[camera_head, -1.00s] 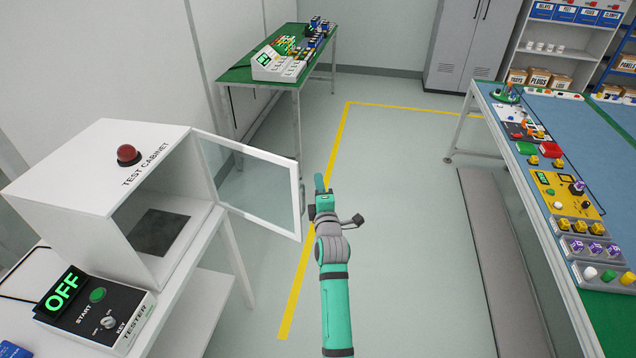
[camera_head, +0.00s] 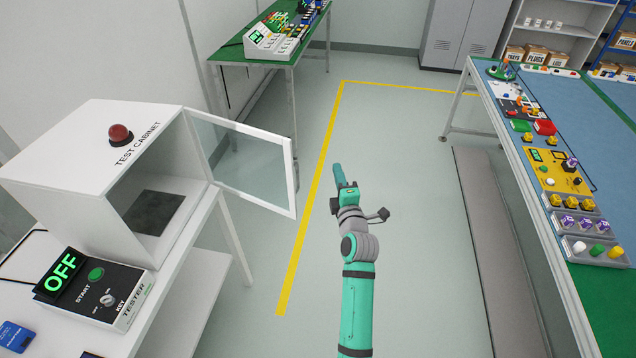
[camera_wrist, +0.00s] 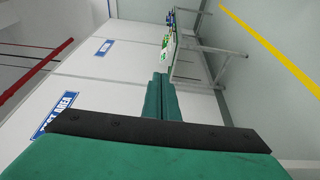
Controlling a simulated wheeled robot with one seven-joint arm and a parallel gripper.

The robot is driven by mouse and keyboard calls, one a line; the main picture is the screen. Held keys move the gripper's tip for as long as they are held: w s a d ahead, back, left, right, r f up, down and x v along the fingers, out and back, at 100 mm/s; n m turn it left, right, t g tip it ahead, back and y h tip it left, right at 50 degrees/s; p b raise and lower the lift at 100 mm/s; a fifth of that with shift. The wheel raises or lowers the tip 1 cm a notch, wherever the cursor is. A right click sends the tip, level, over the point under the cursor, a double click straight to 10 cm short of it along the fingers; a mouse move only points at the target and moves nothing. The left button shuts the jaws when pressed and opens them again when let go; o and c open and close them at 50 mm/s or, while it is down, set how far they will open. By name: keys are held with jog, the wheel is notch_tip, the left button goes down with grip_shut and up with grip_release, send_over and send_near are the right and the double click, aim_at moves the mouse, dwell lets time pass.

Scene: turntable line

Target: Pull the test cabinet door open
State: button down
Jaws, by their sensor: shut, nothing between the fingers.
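The white test cabinet (camera_head: 62,150) stands on a white bench at the left, with a red dome lamp (camera_head: 120,134) on its top. Its glass door (camera_head: 243,165) with a white frame stands swung wide open, hinged at the cabinet's far edge. The inside is visible, with a dark mat (camera_head: 155,212) on its floor. My gripper (camera_head: 338,172) is to the right of the door's free edge, apart from it, over the floor. Its fingers are together and empty; they also show closed in the wrist view (camera_wrist: 162,98). The cabinet is not recognisable in the wrist view.
A tester box (camera_head: 97,290) with an OFF display sits on the bench before the cabinet. A green table (camera_head: 235,74) stands behind the door. A long workbench (camera_head: 560,100) with parts runs along the right. The floor between is clear.

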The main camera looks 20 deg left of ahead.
jog(key=s+a+f+n+g+y, duration=0.2)
jog(key=s, duration=2.3)
send_near(289, 190)
jog(key=a, duration=0.3)
jog(key=shift+w+a+f, duration=0.1)
jog(key=shift+w, duration=0.95)
jog(key=shift+w+a+f, duration=0.1)
jog(key=shift+w, duration=0.95)
